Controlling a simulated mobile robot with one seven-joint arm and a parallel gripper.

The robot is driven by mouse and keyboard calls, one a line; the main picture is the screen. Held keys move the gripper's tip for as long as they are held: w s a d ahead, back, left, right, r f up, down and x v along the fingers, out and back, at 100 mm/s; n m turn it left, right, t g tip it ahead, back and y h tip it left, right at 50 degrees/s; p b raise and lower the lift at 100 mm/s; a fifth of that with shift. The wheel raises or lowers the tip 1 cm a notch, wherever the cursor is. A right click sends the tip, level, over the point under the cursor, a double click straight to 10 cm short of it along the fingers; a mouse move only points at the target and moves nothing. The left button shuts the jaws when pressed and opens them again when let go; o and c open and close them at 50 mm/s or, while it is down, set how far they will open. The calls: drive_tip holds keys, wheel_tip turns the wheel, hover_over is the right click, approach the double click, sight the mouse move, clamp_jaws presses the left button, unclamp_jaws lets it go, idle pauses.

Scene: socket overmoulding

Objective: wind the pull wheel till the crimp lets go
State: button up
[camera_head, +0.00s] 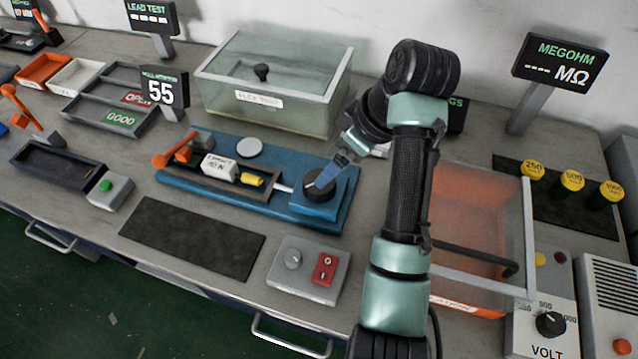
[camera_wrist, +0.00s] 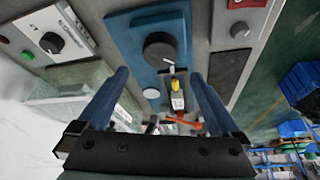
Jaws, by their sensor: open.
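The black pull wheel (camera_head: 321,186) sits on the right end of a blue pull-test base (camera_head: 345,212). In the wrist view the wheel (camera_wrist: 160,50) lies beyond my fingertips, roughly midway between them. A pale rod (camera_head: 283,188) runs from the wheel's block towards a yellow piece (camera_head: 252,180), beside a white labelled block (camera_head: 219,167). The crimp itself is too small to make out. My gripper (camera_head: 325,178) is open and empty, its blue fingers pointing down at the wheel. It also shows in the wrist view (camera_wrist: 158,75). Contact with the wheel cannot be told.
A display (camera_head: 163,90) reads 55. An orange lever (camera_head: 175,150) stands at the base's left end. A clear lidded box (camera_head: 275,85) is behind, and an orange clear-walled bin (camera_head: 475,195) is to the right. A switch box (camera_head: 308,268) and a bare dark mat (camera_head: 190,237) lie in front.

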drive_tip(key=x, duration=0.9)
drive_tip(key=shift+f, duration=0.3)
drive_tip(key=c, duration=1.2)
drive_tip(key=shift+o, duration=0.2)
drive_tip(key=shift+r, duration=0.1)
drive_tip(key=shift+s+p, duration=0.1)
drive_tip(key=shift+p, duration=0.25)
drive_tip(key=m+p, duration=0.1)
drive_tip(key=m+h+p, duration=0.1)
drive_tip(key=p, duration=0.1)
drive_tip(key=shift+a+r+m+t, duration=0.15)
drive_tip(key=shift+m+t, duration=0.15)
drive_tip(key=shift+m, duration=0.1)
drive_tip(key=shift+m+t+h+p, duration=0.3)
drive_tip(key=shift+m+h+p, duration=0.1)
drive_tip(key=shift+m+p, duration=1)
